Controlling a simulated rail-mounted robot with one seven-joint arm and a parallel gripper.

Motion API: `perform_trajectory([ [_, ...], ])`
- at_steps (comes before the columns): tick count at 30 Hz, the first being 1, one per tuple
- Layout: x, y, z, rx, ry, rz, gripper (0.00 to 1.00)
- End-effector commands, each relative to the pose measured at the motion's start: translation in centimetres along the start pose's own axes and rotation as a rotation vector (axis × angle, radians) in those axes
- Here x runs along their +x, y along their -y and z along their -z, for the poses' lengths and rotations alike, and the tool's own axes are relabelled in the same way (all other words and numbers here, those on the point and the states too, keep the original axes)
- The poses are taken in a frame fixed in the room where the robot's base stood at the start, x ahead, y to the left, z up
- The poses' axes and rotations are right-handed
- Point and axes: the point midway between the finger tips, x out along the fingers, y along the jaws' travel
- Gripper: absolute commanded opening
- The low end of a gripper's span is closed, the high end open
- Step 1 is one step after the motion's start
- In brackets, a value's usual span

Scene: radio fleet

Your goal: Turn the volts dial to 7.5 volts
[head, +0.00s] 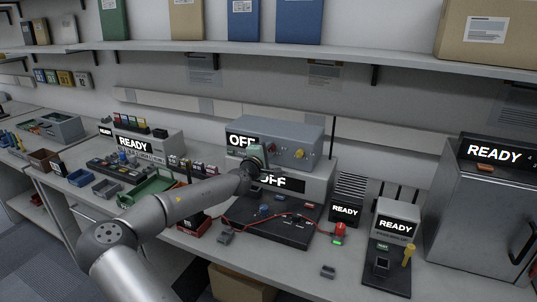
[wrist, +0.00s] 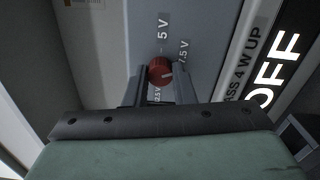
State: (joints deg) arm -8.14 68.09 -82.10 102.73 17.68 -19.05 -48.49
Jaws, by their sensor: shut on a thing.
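The red volts dial (wrist: 160,70) sits on the grey panel (wrist: 117,32) in the wrist view. Labels around it read 5 V above, 7.5 V at the right and 2.5 V below. A pale mark on the dial lies toward its right side; its exact setting I cannot tell. My gripper (wrist: 160,80) is shut on the dial, one finger on each side. In the head view my gripper (head: 257,158) is at the front of the grey box (head: 285,131) and hides the dial. The box's display (head: 241,140) reads OFF.
A blue knob (head: 272,151) and a yellow knob (head: 299,153) are on the same box, right of my gripper. A second display (head: 290,181) below reads OFF. A black board (head: 270,222) with a red cable lies in front. A shelf (head: 300,54) runs above.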

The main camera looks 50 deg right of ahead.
Motion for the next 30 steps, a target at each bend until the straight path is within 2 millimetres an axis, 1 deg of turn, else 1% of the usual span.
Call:
perform_trajectory([
  [3, -0.01, 0.16, 0.06, -0.067, 0.000, 0.000, 0.00],
  [10, 0.00, 0.06, 0.01, -0.143, 0.000, 0.000, 0.00],
  [26, 0.00, 0.03, 0.00, -0.168, 0.000, 0.000, 0.00],
  [27, 0.00, 0.04, 0.00, -0.168, 0.000, 0.000, 0.26],
  [29, 0.00, 0.04, 0.00, -0.168, 0.000, 0.000, 0.43],
  [30, 0.00, 0.03, 0.00, -0.168, 0.000, 0.000, 0.45],
])
